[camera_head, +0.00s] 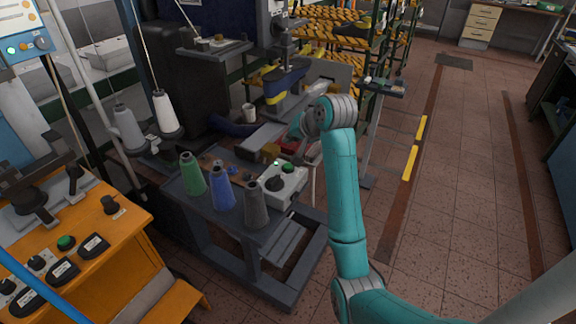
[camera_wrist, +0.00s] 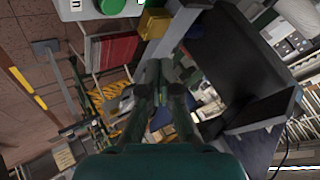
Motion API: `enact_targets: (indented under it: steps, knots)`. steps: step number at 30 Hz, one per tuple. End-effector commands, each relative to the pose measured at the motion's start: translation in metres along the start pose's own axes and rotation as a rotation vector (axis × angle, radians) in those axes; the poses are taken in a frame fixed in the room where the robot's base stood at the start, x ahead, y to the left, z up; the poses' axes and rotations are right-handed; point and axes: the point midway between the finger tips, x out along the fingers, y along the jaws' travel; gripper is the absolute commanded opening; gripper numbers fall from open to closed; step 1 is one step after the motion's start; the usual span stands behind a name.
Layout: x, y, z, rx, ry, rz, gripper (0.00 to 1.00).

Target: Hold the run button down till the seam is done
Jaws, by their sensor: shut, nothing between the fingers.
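A light grey control box (camera_head: 291,190) stands on the sewing bench, with a green button (camera_head: 288,167) and a black knob (camera_head: 274,184). In the wrist view, my shut fingertips (camera_wrist: 162,66) point away from the camera, and the green button (camera_wrist: 112,5) is cut by the top edge, apart from the tips. Its label is mostly out of frame.
Green (camera_head: 192,175), blue (camera_head: 222,188) and grey (camera_head: 256,206) thread cones stand left of the box. A sewing machine (camera_head: 284,82) is behind. An orange console (camera_head: 120,240) at left has another green button (camera_head: 66,242). The tiled floor at right is open.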

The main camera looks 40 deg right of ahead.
Motion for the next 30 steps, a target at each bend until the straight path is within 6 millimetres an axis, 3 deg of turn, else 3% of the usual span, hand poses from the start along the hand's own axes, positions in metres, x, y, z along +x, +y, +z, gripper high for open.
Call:
enact_targets:
  steps: [15, 30]
  knots:
    - [0.042, 0.030, 0.031, 0.000, -0.001, 0.001, 0.00]
    - [0.048, 0.035, 0.035, 0.000, 0.000, 0.000, 0.00]
